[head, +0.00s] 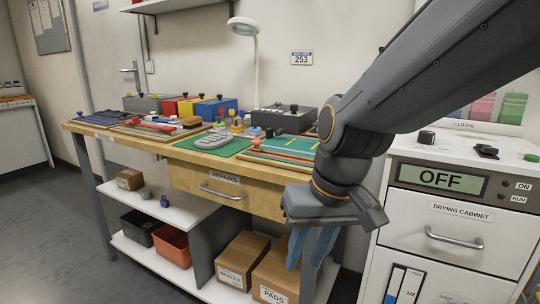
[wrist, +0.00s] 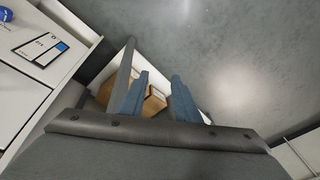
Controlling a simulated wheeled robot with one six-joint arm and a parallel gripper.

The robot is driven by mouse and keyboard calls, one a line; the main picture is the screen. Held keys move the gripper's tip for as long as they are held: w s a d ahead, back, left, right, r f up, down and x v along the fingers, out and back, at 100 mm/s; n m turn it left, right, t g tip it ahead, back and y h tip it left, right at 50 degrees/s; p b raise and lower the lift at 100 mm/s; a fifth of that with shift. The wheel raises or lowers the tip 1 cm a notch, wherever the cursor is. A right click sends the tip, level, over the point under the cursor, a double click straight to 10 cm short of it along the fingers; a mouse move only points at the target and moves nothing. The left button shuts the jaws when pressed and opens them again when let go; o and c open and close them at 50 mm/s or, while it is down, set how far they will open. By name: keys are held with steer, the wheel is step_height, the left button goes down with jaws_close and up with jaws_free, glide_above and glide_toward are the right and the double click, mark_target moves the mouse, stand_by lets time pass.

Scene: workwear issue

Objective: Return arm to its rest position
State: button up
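My gripper (head: 306,262) hangs at the front right of the repair bench, its two blue fingers pointing down. In the wrist view the fingers of my gripper (wrist: 160,80) stand apart with nothing held between them. My arm reaches in from the upper right of the head view and hides part of the bench's right end.
The repair bench (head: 262,203) carries mats, coloured boxes and a lamp (head: 244,27). Cardboard boxes (head: 241,257) stand on its lower shelf. The drying cabinet (head: 461,224) is close on the right, its display reading OFF. Grey floor (head: 45,230) is clear at left.

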steer(key=s+f+n+g+h+b, duration=0.1)
steer(key=s+f+g+b, duration=0.1)
steer(key=s+f, duration=0.35)
steer(key=s+d+r+m+h+p, duration=0.1)
steer(key=s+d+r+m+p, duration=0.1)
steer(key=d+r+p, duration=1)
step_height(320, 180, up, 3)
steer(key=m+p, duration=0.1)
steer(key=p, duration=0.9)
steer(key=shift+d+f+p, duration=0.2)
steer(key=shift+d+p, duration=0.1)
steer(key=shift+d, duration=0.1)
